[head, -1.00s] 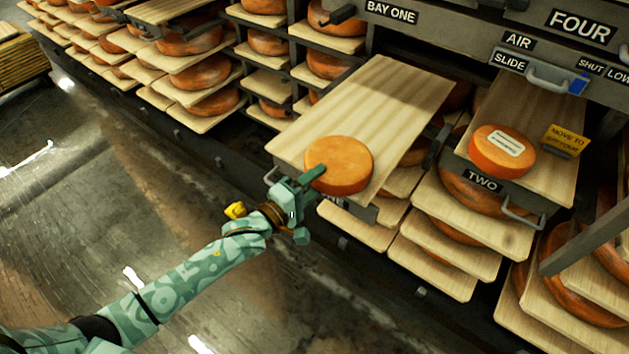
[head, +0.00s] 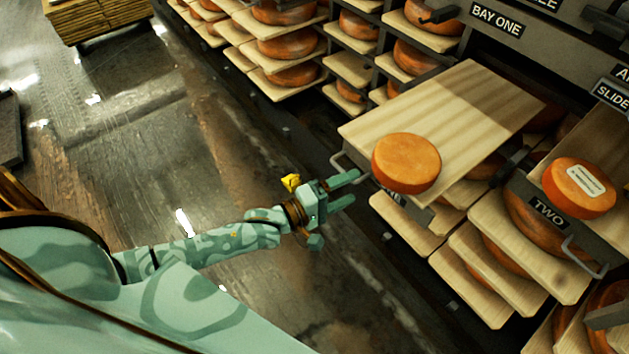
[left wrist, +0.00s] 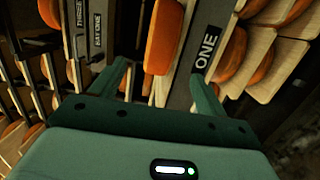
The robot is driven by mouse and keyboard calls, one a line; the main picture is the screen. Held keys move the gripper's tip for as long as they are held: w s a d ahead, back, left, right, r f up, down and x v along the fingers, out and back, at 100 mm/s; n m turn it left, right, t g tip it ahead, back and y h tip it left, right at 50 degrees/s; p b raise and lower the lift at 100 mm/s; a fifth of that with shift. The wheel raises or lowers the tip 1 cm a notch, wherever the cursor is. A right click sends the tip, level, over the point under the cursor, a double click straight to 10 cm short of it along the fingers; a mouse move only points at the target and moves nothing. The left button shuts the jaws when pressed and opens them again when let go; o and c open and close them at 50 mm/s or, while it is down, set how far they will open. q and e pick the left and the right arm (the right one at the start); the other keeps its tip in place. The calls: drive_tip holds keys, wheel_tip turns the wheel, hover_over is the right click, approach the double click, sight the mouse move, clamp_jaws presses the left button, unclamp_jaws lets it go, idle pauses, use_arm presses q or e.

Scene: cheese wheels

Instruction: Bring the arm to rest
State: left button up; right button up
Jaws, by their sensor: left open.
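My left arm comes in from the left in the head view. Its green gripper (head: 347,190) is open and empty, with a clear gap between its fingers. It is just left of the front edge of a pulled-out wooden board (head: 455,110), apart from the orange cheese wheel (head: 406,163) lying on that board. In the left wrist view, the open fingers (left wrist: 160,85) frame a cheese wheel (left wrist: 164,38) beyond them. My right gripper is not in view.
A second cheese wheel (head: 579,188) with a white label sits on the board marked TWO, at the right. Racks of cheeses on boards (head: 285,48) fill the back. A metal handle (head: 350,167) juts near my gripper. The floor (head: 110,150) at left is open.

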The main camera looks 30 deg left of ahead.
use_arm(q)
drive_tip(key=p+v, duration=0.1)
drive_tip(key=v, duration=0.6)
drive_tip(key=shift+s, duration=0.15)
